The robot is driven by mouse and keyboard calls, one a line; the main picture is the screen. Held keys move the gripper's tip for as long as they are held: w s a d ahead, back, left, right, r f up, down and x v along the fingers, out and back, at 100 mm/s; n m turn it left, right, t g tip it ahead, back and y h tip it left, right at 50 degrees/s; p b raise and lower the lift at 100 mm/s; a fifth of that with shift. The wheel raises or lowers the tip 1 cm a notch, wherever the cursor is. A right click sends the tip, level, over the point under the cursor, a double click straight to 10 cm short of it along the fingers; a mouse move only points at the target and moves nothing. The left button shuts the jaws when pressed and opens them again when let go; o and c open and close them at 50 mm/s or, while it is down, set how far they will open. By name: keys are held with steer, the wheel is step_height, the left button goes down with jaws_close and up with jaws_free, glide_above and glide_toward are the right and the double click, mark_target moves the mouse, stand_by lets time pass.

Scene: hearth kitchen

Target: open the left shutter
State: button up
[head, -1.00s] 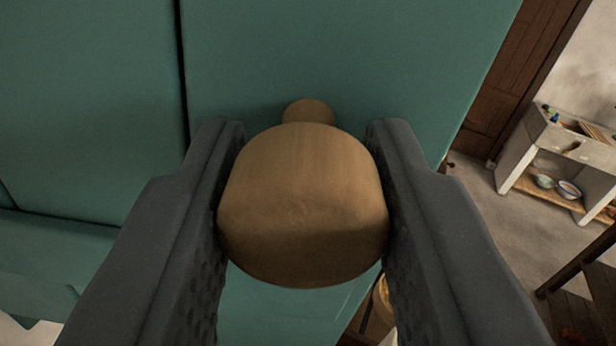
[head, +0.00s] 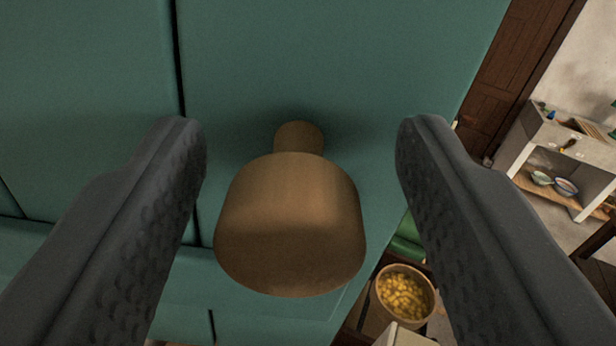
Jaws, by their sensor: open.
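A teal shutter panel (head: 330,60) fills the middle of the head view. A round wooden knob (head: 290,225) stands out from it on a narrower stem (head: 299,137). My gripper (head: 301,135) is open wide, with one finger on each side of the knob. Clear gaps show between the knob and both fingers. Another teal panel (head: 80,90) lies to the left, past a dark vertical seam. I cannot tell from this view which panel is the left shutter. The panel with the knob looks flush with its neighbour at the seam.
Below right, a bowl of yellow pieces (head: 405,292) stands beside a green object (head: 407,238). A brown wooden door (head: 510,75) and a pale stand (head: 560,150) with bowls on its shelf are farther right. Open floor shows between them.

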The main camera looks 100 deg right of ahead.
step_height(320, 180, up, 2)
steer(key=shift+a+r, duration=0.1)
steer(key=shift+r, duration=0.05)
steer(key=shift+s, duration=0.25)
steer(key=s+r+b, duration=0.1)
steer(key=s+b, duration=0.5)
steer(key=s, duration=0.9)
steer(key=shift+s+a+r, duration=0.25)
steer(key=shift+a, duration=0.2)
